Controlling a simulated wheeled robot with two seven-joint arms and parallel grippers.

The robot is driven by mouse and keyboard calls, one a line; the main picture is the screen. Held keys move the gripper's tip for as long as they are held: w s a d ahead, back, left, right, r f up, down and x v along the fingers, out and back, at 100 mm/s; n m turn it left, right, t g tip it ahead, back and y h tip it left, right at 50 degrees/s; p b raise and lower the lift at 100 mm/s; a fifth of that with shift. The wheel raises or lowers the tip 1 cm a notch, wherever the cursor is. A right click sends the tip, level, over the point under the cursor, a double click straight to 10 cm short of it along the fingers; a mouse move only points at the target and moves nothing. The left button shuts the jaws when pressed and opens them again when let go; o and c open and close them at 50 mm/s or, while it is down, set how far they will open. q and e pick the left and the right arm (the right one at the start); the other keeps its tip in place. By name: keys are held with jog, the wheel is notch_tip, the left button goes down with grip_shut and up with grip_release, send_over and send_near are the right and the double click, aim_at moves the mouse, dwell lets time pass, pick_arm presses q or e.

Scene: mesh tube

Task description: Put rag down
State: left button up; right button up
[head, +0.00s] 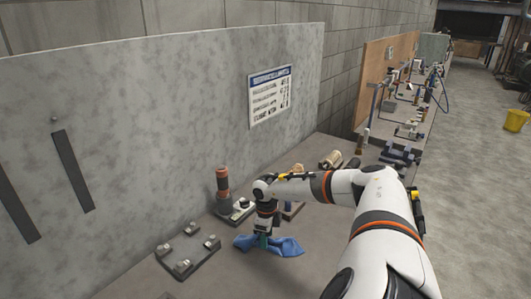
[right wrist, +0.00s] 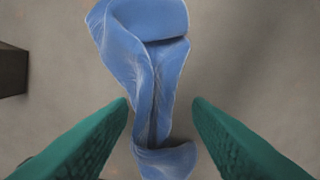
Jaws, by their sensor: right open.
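The blue rag (head: 285,246) lies crumpled on the grey bench top (head: 225,268). My right gripper (head: 264,240) points down right over the rag. In the right wrist view the rag (right wrist: 150,65) stretches from the top to the lower middle, and its lower end lies between the two green fingers. The fingers of my right gripper (right wrist: 160,108) are apart, with gaps on both sides of the rag. My left gripper is in neither view.
A grey plate with metal blocks (head: 188,256) lies left of the rag. An orange and dark cylinder (head: 222,184) stands on a base behind it. A grey panel with a sign (head: 270,95) rises behind the bench. A dark block (right wrist: 12,70) shows at the wrist view's left edge.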

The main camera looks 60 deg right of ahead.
jog(key=s+a+r+p, duration=0.2)
jog(key=a+r+p, duration=0.1)
jog(key=r+p, duration=0.4)
jog(key=shift+r, duration=0.85)
jog(key=shift+d+f, duration=0.1)
jog(key=shift+f, duration=0.1)
jog(key=c, duration=0.5)
jog(key=w+d+f, duration=0.1)
jog(key=d, duration=0.1)
jog(key=w+d+f, duration=0.1)
jog(key=w+d, duration=0.1)
jog(key=shift+w+f, duration=0.15)
jog(key=shift+w, duration=0.1)
grip_shut()
jog(key=f, duration=0.3)
jog(key=shift+w+d, duration=0.1)
jog(key=shift+d, duration=0.1)
